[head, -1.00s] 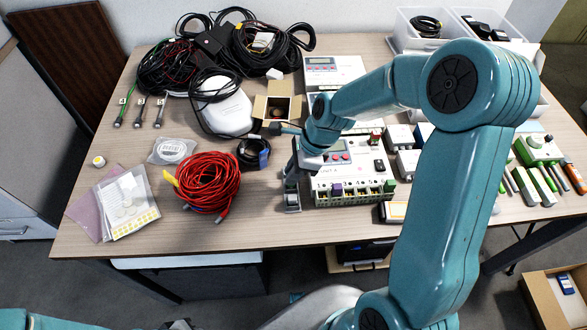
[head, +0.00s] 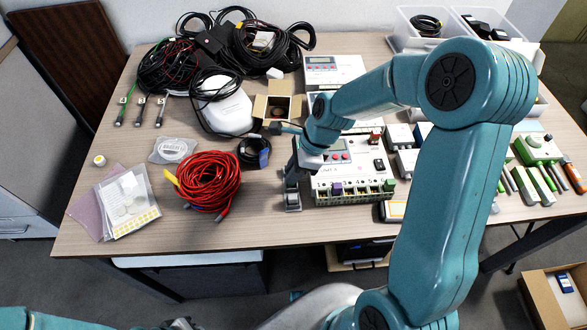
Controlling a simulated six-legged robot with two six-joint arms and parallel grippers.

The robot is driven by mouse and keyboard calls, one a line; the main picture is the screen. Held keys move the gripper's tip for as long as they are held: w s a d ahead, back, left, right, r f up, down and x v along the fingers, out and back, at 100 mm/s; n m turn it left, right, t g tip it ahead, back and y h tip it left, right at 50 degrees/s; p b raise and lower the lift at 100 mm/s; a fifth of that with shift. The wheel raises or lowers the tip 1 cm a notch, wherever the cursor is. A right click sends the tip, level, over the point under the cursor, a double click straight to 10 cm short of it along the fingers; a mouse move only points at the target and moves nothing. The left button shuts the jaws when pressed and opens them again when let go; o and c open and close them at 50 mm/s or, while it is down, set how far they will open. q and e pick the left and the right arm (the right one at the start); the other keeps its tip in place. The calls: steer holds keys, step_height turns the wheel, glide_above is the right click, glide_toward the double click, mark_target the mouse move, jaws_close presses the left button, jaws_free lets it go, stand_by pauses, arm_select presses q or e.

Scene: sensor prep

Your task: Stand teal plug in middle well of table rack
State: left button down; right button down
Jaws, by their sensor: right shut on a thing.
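My right gripper (head: 292,189) points down at the front middle of the table (head: 130,249), just left of a white unit with a display and terminals (head: 350,183). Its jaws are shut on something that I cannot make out. A small grey block (head: 292,208) sits at the fingertips, close to the table top. I cannot tell whether this block is part of the rack. I cannot pick out the teal plug or the rack's wells; my wrist and fingers cover that spot.
A red cable coil (head: 208,180) and a small dark coil (head: 254,152) lie left of the gripper. An open cardboard box (head: 277,104) stands behind. Black cables crowd the back left. Small white boxes (head: 398,136) and an orange-edged device (head: 394,211) are to the right.

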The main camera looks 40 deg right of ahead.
steer(key=shift+f, duration=0.75)
stand_by(2.0)
steer(key=c, duration=0.8)
jaws_free()
step_height(320, 180, up, 7)
steer(key=p, duration=0.7)
steer(key=shift+r, duration=0.1)
steer(key=shift+s, duration=0.1)
